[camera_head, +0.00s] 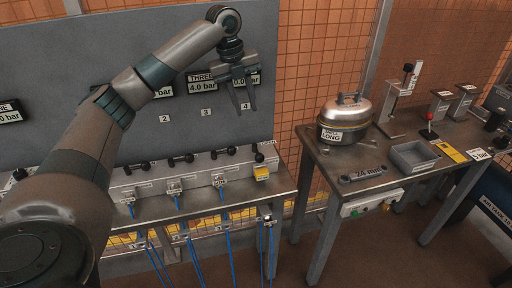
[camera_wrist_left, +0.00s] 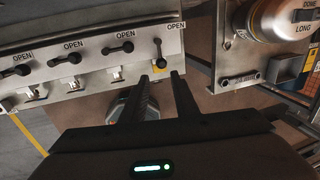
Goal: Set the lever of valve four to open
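Valve four's lever (camera_head: 260,157) is the rightmost on the grey manifold, above a yellow tag. My right gripper is in neither view.
The manifold bench (camera_head: 150,208) has blue hoses hanging below it. The gauge panel (camera_head: 140,60) rises behind, its fourth display partly covered by my gripper. A table (camera_head: 340,163) on the right carries a metal dome pot (camera_head: 346,115), a grey tray (camera_head: 413,157) and several fixtures.

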